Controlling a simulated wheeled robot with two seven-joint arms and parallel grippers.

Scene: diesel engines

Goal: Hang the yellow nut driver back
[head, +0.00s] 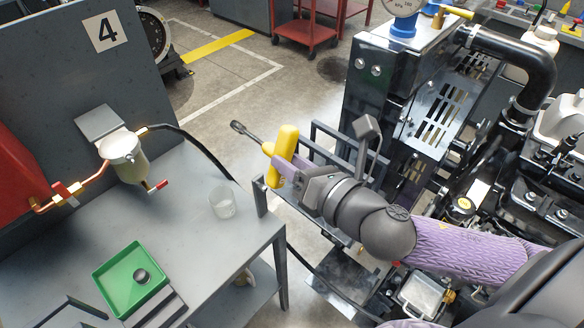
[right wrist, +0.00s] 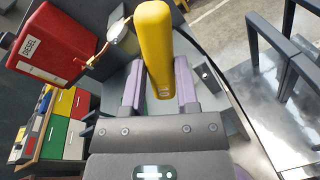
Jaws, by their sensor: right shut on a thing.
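The yellow nut driver (head: 284,150) is in my right gripper (head: 280,172), held in the air past the right edge of the grey bench. Its dark shaft and socket end (head: 240,128) point to the left in the head view. In the right wrist view the yellow handle of the nut driver (right wrist: 154,45) stands between the two purple fingers of the right gripper (right wrist: 158,85), which are shut on it. No hanging place for the driver can be clearly made out. My left gripper is not in view.
The grey bench (head: 190,235) carries a green tray (head: 118,282), a clear cup (head: 222,203) and a fuel filter (head: 124,155) with copper pipes. A grey panel marked 4 (head: 85,70) rises behind it. The black engine (head: 400,90) stands right. Open floor lies beyond.

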